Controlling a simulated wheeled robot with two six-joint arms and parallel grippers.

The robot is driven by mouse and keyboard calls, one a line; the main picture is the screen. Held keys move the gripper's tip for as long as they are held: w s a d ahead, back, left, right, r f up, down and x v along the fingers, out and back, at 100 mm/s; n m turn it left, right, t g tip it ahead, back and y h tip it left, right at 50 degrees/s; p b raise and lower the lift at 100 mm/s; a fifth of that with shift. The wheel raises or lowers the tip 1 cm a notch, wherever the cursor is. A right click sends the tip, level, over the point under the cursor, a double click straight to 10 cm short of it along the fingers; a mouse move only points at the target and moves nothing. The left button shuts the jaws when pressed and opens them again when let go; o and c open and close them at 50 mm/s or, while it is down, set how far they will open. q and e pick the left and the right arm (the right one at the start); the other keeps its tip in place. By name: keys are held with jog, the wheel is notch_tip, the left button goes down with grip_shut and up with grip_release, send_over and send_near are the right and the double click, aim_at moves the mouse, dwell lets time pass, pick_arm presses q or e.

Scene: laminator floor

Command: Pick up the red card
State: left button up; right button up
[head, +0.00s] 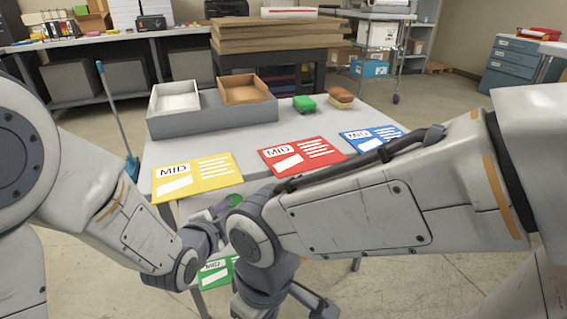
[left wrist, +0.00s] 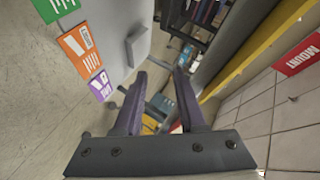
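The red card (head: 302,155), marked MID, lies flat on the grey table in the head view. The yellow card (head: 198,177) lies to its left and the blue card (head: 370,138) to its right, partly behind my right arm. My left gripper is largely hidden by the arms in the head view, in front of the table's near edge. In the left wrist view my left gripper (left wrist: 160,72) has its two purple fingers apart, with nothing seen held. My right gripper is at the bottom of the head view, low before the table; its fingers are not clear.
A green card (head: 217,271) shows below the table edge. The left wrist view shows green, orange (left wrist: 79,47) and purple cards.

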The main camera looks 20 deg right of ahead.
aim_at(294, 174)
pick_arm(q)
jog(key=s+d+r+m+t+h, duration=0.1)
jog(key=s+d+r+m+h, duration=0.15)
jog(key=d+m, duration=0.2)
jog(key=s+d+r+m+h, duration=0.1)
jog(key=d+r+m+h, duration=0.2)
jog(key=d, duration=0.2)
jog(key=shift+m+t, duration=0.3)
jog(key=shift+m, duration=0.05)
jog(key=shift+s+d+x, duration=0.15)
jog(key=shift+x, duration=1.6)
jog(key=shift+s+d+x, duration=0.15)
jog(key=shift+d+x, duration=0.05)
jog(key=shift+x, duration=1.6)
jog(key=shift+s+d+x, duration=0.15)
jog(key=shift+x, duration=1.6)
jog(key=shift+r, duration=0.1)
grip_shut()
